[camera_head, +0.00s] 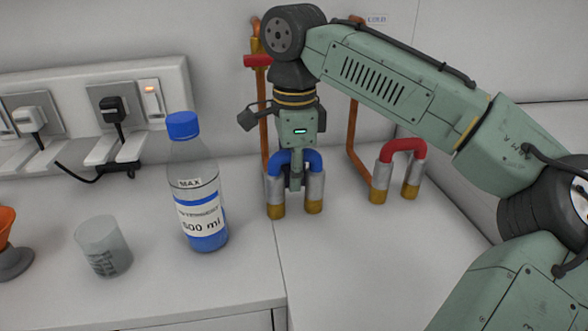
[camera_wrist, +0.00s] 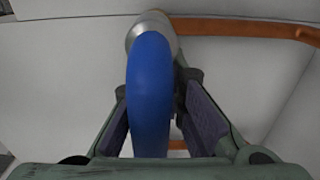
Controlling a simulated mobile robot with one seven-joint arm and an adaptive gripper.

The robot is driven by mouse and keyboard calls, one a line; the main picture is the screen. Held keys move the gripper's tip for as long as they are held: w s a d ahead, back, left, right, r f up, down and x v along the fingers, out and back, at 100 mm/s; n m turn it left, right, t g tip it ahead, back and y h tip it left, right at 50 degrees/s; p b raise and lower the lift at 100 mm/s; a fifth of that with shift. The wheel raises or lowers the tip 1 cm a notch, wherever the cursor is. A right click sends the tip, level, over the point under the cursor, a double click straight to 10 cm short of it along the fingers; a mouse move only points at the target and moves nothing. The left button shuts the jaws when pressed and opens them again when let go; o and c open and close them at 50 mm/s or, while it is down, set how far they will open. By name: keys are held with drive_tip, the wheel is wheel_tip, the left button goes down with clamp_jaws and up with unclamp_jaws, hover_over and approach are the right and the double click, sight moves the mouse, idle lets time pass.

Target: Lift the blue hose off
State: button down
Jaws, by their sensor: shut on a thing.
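The blue hose (camera_head: 312,160) is a short arch with a silver sleeve and brass-coloured end at each foot. It stands on the white worktop below copper pipes at the back. My gripper (camera_head: 296,180) points down over the arch and is shut on its middle. In the wrist view the blue hose (camera_wrist: 150,95) runs between the two dark finger pads of my gripper (camera_wrist: 155,110), with one silver sleeve at its far end. The brass ends appear at worktop level; I cannot tell whether they touch it.
A red hose (camera_head: 404,147) of the same shape stands to the right. A blue-capped bottle (camera_head: 200,185), a clear beaker (camera_head: 103,247) and an orange funnel-like thing (camera_head: 7,228) stand to the left. Wall sockets (camera_head: 120,105) with plugs are behind them.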

drive_tip(key=shift+s+f, duration=0.1)
drive_tip(key=shift+s, duration=0.15)
wheel_tip(320, 180, up, 10)
drive_tip(key=shift+r, duration=0.1)
drive_tip(key=shift+r+p, duration=2.6)
drive_tip(key=shift+p, duration=0.05)
drive_tip(key=shift+f, duration=0.1)
